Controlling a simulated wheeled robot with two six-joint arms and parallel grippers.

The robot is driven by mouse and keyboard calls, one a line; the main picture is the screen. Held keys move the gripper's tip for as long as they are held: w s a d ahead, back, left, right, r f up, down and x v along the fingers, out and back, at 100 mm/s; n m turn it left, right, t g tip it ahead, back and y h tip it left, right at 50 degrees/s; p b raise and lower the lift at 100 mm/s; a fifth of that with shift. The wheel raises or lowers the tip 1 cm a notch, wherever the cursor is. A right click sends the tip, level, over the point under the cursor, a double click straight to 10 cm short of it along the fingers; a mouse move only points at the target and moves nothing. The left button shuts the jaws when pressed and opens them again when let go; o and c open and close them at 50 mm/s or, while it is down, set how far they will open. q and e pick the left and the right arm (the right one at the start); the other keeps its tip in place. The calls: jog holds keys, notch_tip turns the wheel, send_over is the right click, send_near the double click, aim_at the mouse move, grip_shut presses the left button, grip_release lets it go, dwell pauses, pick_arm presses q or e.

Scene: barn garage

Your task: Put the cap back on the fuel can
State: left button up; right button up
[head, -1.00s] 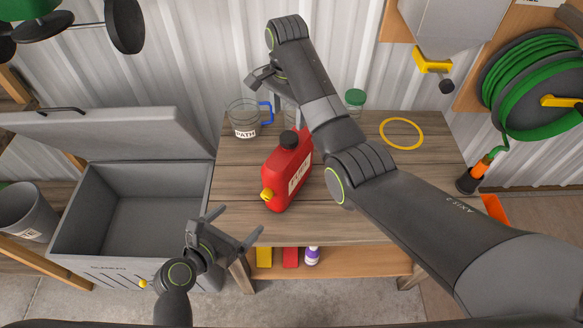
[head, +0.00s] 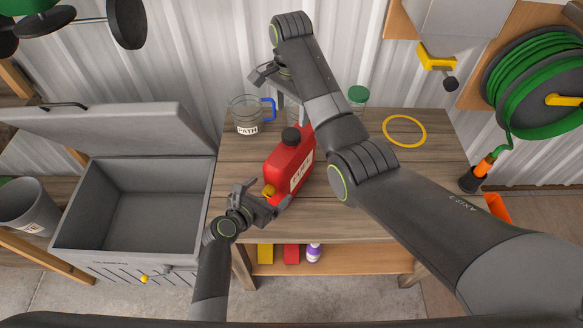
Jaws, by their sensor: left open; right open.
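The red fuel can (head: 285,165) stands upright on the wooden workbench (head: 360,222), with a white label on its side. A black round piece (head: 291,136) sits on its top, and a small yellow piece (head: 269,191) shows at its near end. I cannot tell which of these is the cap. My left gripper (head: 267,197) is open at the can's near end, its fingers to either side of the yellow piece; contact is unclear. My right gripper (head: 262,80) is open and empty above the back of the bench, partly hidden by its own arm.
A clear jug (head: 246,115) with a blue handle stands behind the can. A green-lidded jar (head: 357,97) and a yellow ring (head: 404,131) are at the back right. An open grey chest (head: 180,215) stands left of the bench. Small containers sit on the lower shelf (head: 350,263).

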pick_arm(q)
jog(key=shift+x, duration=2.25)
jog(key=shift+r, duration=0.1)
